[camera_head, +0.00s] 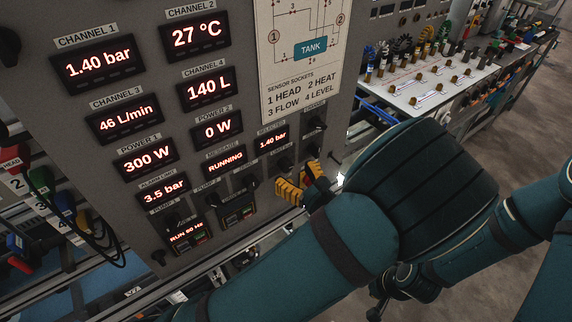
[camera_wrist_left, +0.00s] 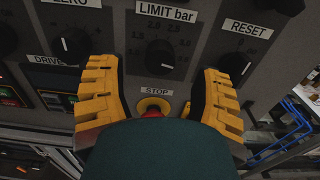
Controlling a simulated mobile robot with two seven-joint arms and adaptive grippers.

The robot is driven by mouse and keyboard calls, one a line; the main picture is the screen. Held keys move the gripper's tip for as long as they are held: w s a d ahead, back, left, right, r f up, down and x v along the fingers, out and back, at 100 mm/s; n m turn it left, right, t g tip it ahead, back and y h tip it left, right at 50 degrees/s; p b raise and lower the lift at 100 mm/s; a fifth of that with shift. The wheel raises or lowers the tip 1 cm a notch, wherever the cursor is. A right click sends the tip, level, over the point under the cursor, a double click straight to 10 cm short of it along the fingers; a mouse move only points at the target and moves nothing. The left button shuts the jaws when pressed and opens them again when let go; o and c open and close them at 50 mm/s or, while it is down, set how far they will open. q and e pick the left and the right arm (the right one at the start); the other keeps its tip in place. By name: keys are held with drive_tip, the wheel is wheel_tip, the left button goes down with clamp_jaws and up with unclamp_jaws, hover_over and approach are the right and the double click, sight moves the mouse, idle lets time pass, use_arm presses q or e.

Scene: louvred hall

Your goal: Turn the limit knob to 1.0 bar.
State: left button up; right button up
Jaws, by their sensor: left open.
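The limit knob (camera_wrist_left: 160,56) is a dark round knob under the label "LIMIT bar" in the left wrist view. Its white pointer line points down and slightly right, and the scale figures around it are small. My left gripper (camera_wrist_left: 158,84) is open, with one yellow-padded finger to each side below the knob; no contact shows. In the head view the left gripper (camera_head: 302,182) is close to the panel's lower right part. I cannot tell the limit knob apart there. My right gripper does not show.
A yellow-ringed stop button (camera_wrist_left: 154,104) sits below the knob, partly hidden by my gripper. A zero knob (camera_wrist_left: 72,44) and a reset knob (camera_wrist_left: 236,65) flank it. The channel 1 display (camera_head: 98,64) reads 1.40 bar. A bench (camera_head: 430,82) with fittings stands right.

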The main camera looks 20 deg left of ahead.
sight(288, 168)
use_arm(q)
drive_tip(key=shift+x, duration=1)
drive_tip(key=shift+a, duration=0.1)
drive_tip(key=shift+w+a, duration=0.5)
drive_tip(key=shift+a, duration=0.05)
